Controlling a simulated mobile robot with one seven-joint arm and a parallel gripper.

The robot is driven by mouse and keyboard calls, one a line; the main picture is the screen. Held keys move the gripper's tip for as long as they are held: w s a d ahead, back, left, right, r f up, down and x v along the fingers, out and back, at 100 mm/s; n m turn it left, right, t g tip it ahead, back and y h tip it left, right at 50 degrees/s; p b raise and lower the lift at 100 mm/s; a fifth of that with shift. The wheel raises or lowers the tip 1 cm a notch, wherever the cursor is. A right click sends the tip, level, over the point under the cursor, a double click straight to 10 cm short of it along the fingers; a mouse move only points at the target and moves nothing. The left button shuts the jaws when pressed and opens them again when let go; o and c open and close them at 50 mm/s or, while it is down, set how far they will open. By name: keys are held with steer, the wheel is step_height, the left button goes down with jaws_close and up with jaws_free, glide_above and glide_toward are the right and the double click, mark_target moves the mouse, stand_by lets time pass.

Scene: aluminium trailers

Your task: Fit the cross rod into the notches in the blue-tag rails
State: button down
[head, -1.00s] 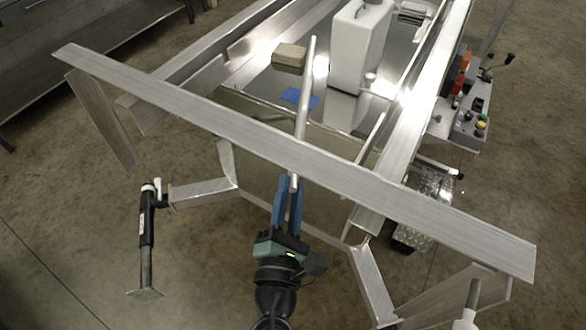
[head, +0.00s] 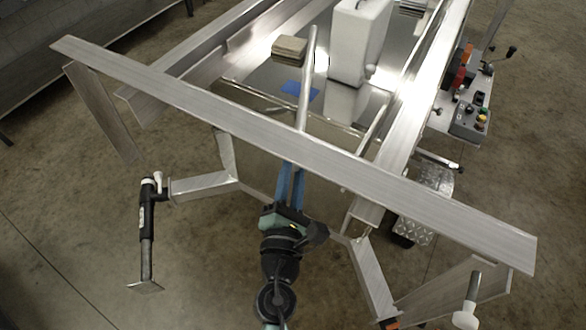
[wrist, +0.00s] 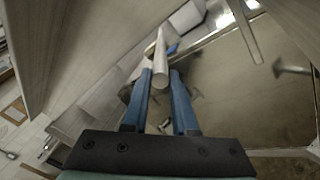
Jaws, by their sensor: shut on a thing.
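A slim pale rod (head: 309,65), which looks like the cross rod, is held in my gripper (head: 291,168) and points away from me. The near beam hides its middle in the head view. In the wrist view the rod (wrist: 160,62) runs out from between the two blue fingers of my gripper (wrist: 160,75). My gripper is shut on its near end. Long aluminium rails run away on the left (head: 195,72) and right (head: 418,105). A flat blue patch (head: 299,90) lies between them; I cannot tell if it is a tag. I see no notches clearly.
A wide aluminium beam (head: 260,135) crosses in front, above my fingers. A white box (head: 357,45) and a brown block (head: 289,50) stand beyond it. A thinner bar (head: 371,130) lies near the right rail. A jack (head: 147,230) is at the left, a control box (head: 470,120) at the right.

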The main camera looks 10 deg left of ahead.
steer(key=c, duration=0.7)
jaws_free()
steer(key=shift+r+p, duration=0.3)
steer(key=shift+p, duration=0.1)
steer(key=s+b, duration=0.5)
steer(key=s, duration=0.7)
steer(key=shift+d, duration=0.35)
steer(key=shift+r, duration=0.1)
